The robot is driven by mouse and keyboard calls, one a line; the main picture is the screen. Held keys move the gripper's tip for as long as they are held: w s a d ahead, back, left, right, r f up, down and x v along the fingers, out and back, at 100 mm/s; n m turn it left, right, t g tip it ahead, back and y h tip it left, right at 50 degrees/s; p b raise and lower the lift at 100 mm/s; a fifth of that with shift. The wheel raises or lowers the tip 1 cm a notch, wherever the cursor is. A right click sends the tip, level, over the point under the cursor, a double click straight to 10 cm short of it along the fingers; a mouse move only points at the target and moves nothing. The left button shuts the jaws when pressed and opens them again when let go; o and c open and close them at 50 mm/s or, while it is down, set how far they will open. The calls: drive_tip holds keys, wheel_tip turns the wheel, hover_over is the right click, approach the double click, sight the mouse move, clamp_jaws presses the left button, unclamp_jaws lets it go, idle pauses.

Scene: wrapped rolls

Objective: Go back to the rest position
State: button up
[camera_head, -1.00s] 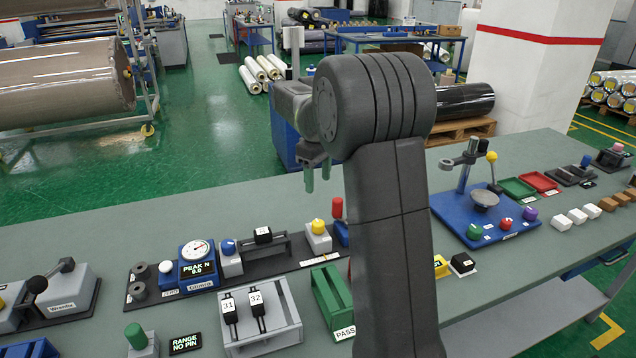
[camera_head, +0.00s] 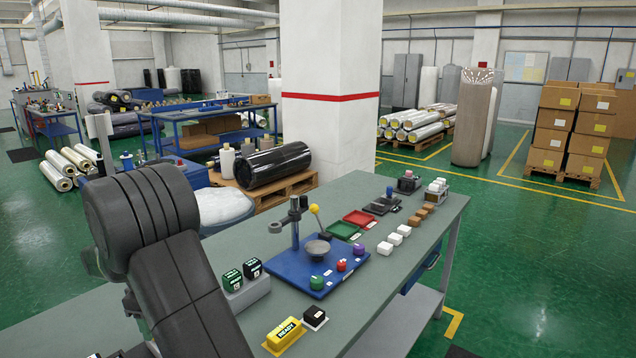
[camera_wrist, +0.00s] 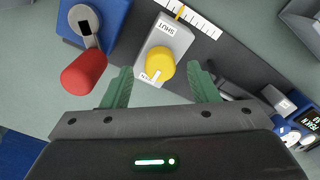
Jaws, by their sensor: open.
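My gripper (camera_wrist: 160,92) shows in the wrist view with its two green fingers apart and nothing between them. It points down above the bench, over a grey block with a yellow knob (camera_wrist: 160,64) labelled "SHUT". A red-handled lever (camera_wrist: 84,72) on a blue base is left of the fingers. In the head view my dark arm fills the lower left, and the gripper itself is hidden or out of frame.
The bench (camera_head: 402,262) carries a blue stand plate (camera_head: 290,268), a green tray (camera_head: 343,231), a red tray (camera_head: 359,217), white blocks (camera_head: 385,248) and a yellow "READY" block (camera_head: 284,335). A pillar (camera_head: 330,130) stands behind. Green floor is open at right.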

drive_tip(key=shift+f, duration=0.95)
